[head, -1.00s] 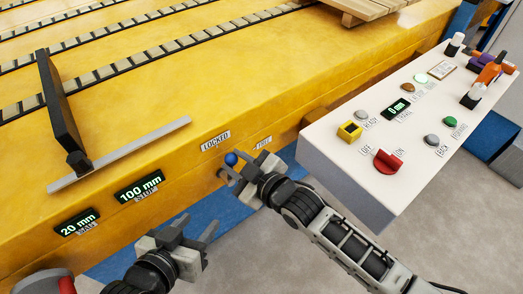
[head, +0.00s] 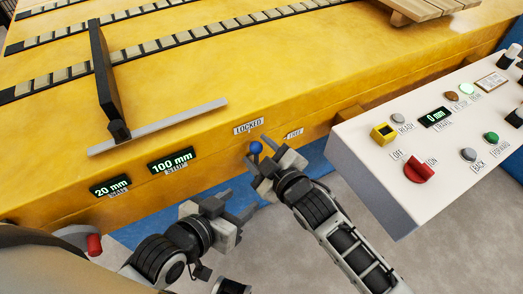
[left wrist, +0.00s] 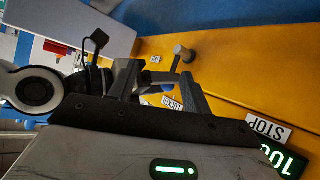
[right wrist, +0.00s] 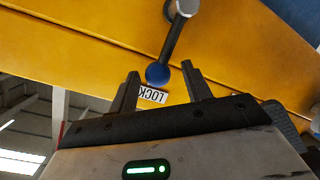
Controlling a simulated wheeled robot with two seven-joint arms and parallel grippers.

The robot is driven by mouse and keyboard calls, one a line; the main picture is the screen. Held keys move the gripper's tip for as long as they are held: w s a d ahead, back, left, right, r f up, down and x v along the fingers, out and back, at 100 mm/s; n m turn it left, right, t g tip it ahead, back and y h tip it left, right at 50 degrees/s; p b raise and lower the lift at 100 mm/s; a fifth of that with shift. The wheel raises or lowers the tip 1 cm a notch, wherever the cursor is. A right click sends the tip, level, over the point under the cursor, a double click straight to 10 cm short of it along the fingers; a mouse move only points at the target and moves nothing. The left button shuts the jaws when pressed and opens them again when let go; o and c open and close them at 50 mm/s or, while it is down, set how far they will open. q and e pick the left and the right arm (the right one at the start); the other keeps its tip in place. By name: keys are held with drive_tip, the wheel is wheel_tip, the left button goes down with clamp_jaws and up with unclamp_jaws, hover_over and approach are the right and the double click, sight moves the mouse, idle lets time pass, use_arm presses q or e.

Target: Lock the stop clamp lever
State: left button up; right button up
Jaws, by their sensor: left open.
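The stop clamp lever has a blue ball knob (head: 256,147) and sits on the front face of the yellow table. In the right wrist view, the lever (right wrist: 173,38) runs from a round pivot to the knob, which lies beside the LOCKED label (right wrist: 152,95). My right gripper (head: 268,163) is open. Its fingertips stand either side of the knob in the right wrist view, with gaps visible; contact cannot be told. My left gripper (head: 228,203) is open and empty, lower and to the left, apart from the lever. In the left wrist view, fingers and right arm partly hide the lever.
The FREE label (head: 294,134) is right of the LOCKED label. Displays reading 100 mm (head: 172,161) and 20 mm (head: 110,186) are at left. A dark stop plate (head: 104,75) stands on the table. A white control panel (head: 370,175) is close right of my right arm.

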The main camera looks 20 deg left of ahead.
drive_tip(key=shift+s+d+r, duration=0.2)
drive_tip(key=shift+s+d, duration=0.1)
drive_tip(key=shift+d, duration=0.15)
use_arm(q)
drive_tip(key=shift+r+p, duration=0.5)
drive_tip(key=shift+p, duration=0.65)
use_arm(e)
drive_tip(key=v, duration=1.4)
drive_tip(key=shift+s+d, duration=0.25)
use_arm(q)
drive_tip(key=shift+r, duration=0.1)
use_arm(e)
drive_tip(key=shift+r, duration=0.1)
use_arm(q)
drive_tip(key=p, duration=0.2)
drive_tip(key=r+p, duration=0.1)
drive_tip(key=shift+a+r+g+p, duration=0.15)
drive_tip(key=shift+a+g+p, duration=0.15)
drive_tip(key=shift+p, duration=0.1)
use_arm(e)
drive_tip(key=s+d+f+m+h, duration=0.1)
drive_tip(key=d+m+h, duration=0.2)
drive_tip(key=d+m, duration=0.4)
drive_tip(key=s+d+f+m+h, duration=0.1)
drive_tip(key=d+m+h, duration=0.3)
drive_tip(key=d+m, duration=0.3)
drive_tip(key=shift+s+d+f+m+t+h, duration=0.2)
drive_tip(key=shift+s+f+m+t+h, duration=0.1)
drive_tip(key=shift+f, duration=0.1)
